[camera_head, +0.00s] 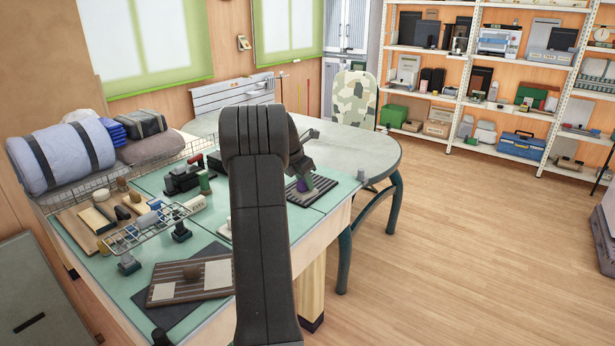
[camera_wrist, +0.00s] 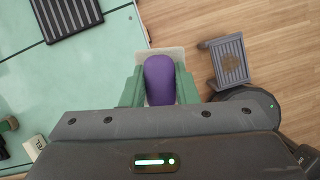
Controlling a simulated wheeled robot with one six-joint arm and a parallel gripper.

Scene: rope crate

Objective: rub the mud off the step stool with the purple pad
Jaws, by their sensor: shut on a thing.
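My gripper (camera_wrist: 160,85) is shut on the purple pad (camera_wrist: 159,78), with a green finger on each side of it. A pale flat piece shows around the pad's far end.
The green table (camera_head: 148,285) holds a wire rack (camera_head: 147,232), a striped board (camera_head: 190,283) and small tools. A dark ribbed mat (camera_wrist: 68,14) lies on it in the wrist view. A grey round-ended table (camera_head: 365,150) stands behind. The floor (camera_head: 450,260) at right is clear.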

